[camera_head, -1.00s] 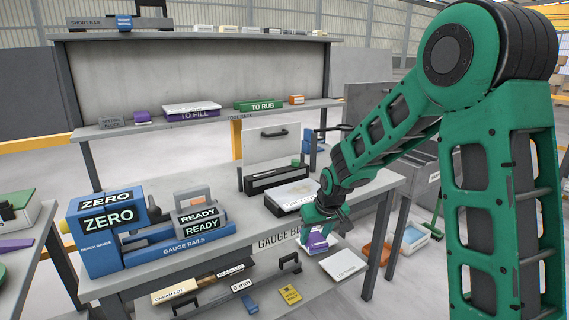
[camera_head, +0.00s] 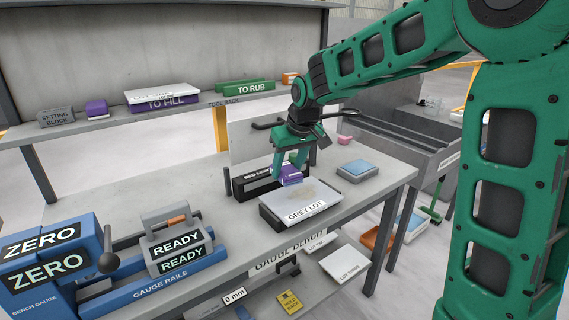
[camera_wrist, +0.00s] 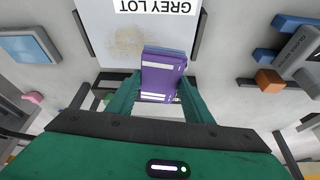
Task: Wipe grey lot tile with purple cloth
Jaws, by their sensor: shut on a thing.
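The grey lot tile (camera_head: 314,206) is a pale square labelled "GREY LOT", set in a dark holder on the gauge bench. In the wrist view the tile (camera_wrist: 100,40) shows a brownish smudge near its middle. My gripper (camera_head: 284,166) is above the tile's back left part. It is shut on the purple cloth (camera_head: 291,176), a folded purple block with white stripes. The cloth also shows between my fingers in the wrist view (camera_wrist: 160,78), overlapping the tile's near edge there. I cannot tell whether it touches the tile.
A black box (camera_head: 255,183) stands just behind the tile on the left. A blue-topped block (camera_head: 357,169) and a small pink item (camera_head: 345,139) lie to the right. The "READY" block (camera_head: 178,247) and blue bench gauge (camera_head: 52,262) stand at front left.

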